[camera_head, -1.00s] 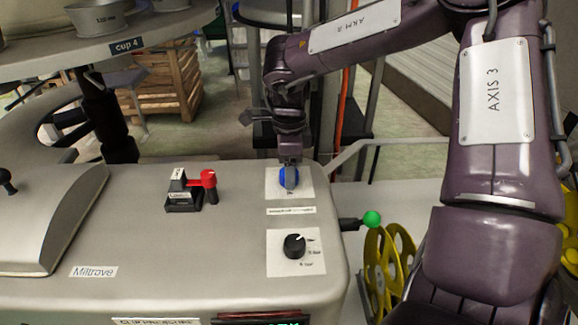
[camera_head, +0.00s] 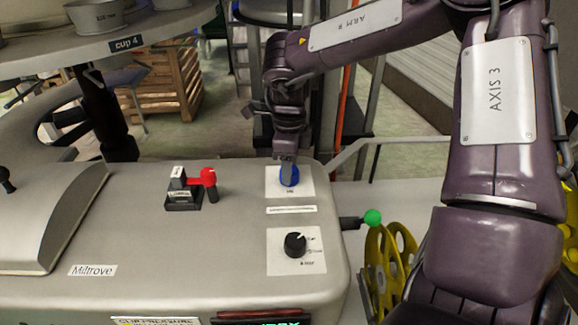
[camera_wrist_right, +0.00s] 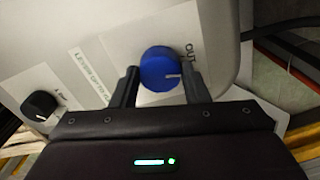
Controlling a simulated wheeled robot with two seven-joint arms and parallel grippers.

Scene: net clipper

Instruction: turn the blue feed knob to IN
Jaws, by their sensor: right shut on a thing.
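The blue feed knob (camera_head: 289,178) sits on a white plate (camera_head: 305,188) at the back right of the grey machine top. My right gripper (camera_head: 287,158) comes down on it from behind and is shut on it. In the right wrist view the knob (camera_wrist_right: 158,66) is between the two fingers, one on each side. Its white mark points to the right, near the printed word OUT (camera_wrist_right: 190,52). The word IN cannot be made out. My left gripper is not in view.
A black knob (camera_head: 295,245) sits on a plate nearer the front. A red-handled lever (camera_head: 208,178) stands to the left. A green-tipped lever (camera_head: 372,217) sticks out at the machine's right side, beside yellow reels (camera_head: 380,260).

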